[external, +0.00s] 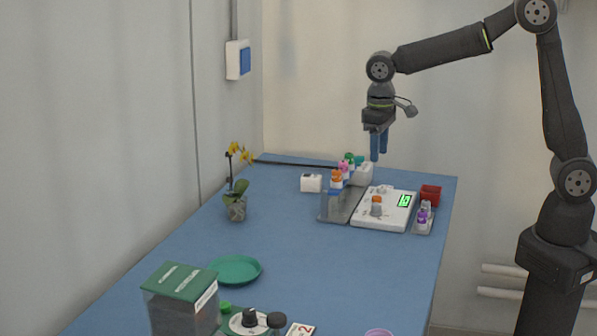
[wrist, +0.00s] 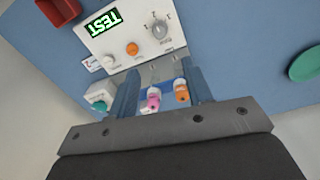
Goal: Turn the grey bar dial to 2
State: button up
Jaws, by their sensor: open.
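A white panel (external: 367,221) lies at the far end of the blue table. In the wrist view, the panel (wrist: 121,45) carries the grey bar dial (wrist: 160,29), with small marks around it that I cannot read. The dial also shows near the front of the panel in the external view (external: 376,210). Beside it are an orange knob (wrist: 132,49) and a white knob (wrist: 109,61). A lit green display (external: 404,200) is also on the panel. My gripper (external: 379,156) is open and empty, pointing down well above the panel's far side, apart from the dial.
A rack (external: 329,215) with several colour-capped bottles stands left of the panel. A red box (external: 430,193) and a purple bottle (external: 422,219) are on its right. An orchid (external: 236,206), green saucer (external: 235,269) and dark green-lidded box (external: 181,308) stand nearer. The table's middle is clear.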

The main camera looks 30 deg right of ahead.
aim_at(377, 204)
jog(key=shift+r, duration=1.3)
jog(key=f, duration=1.7)
jog(key=shift+w+d+f, duration=0.15)
jog(key=shift+d+f, duration=0.05)
jog(key=shift+f, duration=0.05)
